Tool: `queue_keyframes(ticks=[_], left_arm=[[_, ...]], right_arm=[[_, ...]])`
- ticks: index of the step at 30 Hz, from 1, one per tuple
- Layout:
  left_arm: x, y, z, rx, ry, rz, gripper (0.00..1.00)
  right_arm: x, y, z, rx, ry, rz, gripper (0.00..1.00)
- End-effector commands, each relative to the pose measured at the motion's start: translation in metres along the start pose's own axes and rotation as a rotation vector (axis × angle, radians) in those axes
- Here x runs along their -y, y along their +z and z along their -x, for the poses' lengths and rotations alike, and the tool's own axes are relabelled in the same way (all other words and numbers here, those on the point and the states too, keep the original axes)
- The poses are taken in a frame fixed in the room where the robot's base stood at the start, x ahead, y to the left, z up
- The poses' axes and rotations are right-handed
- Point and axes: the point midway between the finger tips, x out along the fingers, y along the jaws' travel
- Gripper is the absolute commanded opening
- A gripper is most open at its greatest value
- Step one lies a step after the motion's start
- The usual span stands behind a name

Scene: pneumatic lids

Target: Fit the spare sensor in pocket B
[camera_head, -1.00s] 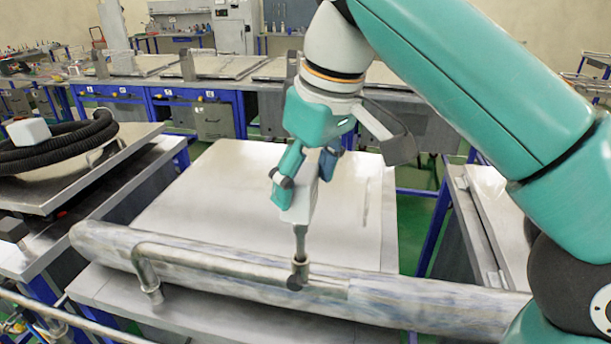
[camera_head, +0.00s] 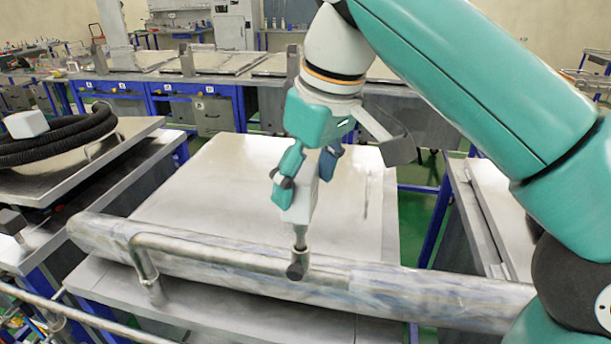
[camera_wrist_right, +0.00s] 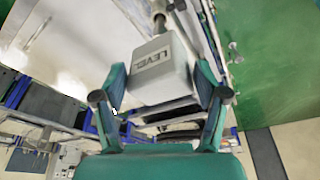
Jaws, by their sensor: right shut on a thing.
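My right gripper (camera_head: 307,182) is shut on a white block-shaped sensor (camera_head: 299,205), held with its metal stem (camera_head: 300,237) pointing down above the light table. In the right wrist view my right gripper (camera_wrist_right: 160,88) has a finger on each side of the sensor (camera_wrist_right: 161,66), whose face reads "LEVEL". The stem's lower tip is hidden or merges with the end of a metal bar in the head view, and I cannot tell whether they touch. I cannot make out a pocket marked B. My left gripper is not in view.
A large mottled pipe (camera_head: 420,289) with a bent metal bar (camera_head: 215,256) crosses the front. Left, a white block (camera_head: 26,124) and black coiled hose (camera_head: 60,143) rest on a panel. Blue benches with small unreadable labels stand behind. The flat pale table top (camera_head: 215,180) is clear.

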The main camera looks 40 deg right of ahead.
Motion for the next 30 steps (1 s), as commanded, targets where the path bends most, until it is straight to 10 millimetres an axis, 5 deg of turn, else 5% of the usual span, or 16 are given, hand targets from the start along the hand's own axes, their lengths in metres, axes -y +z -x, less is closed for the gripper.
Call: queue_keyframes(ticks=[11,12,17,30], left_arm=[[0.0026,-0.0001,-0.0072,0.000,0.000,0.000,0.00],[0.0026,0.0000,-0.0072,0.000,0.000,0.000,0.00],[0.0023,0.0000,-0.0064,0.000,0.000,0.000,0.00],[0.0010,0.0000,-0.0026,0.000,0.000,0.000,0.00]], right_arm=[[-0.0001,0.0024,-0.0088,-0.001,0.000,-0.001,0.39],[-0.0001,0.0023,-0.0088,-0.001,0.000,-0.001,0.74],[-0.0001,0.0022,-0.0081,-0.001,0.000,0.000,1.00],[0.0000,0.0019,-0.0042,0.000,0.000,0.000,1.00]])
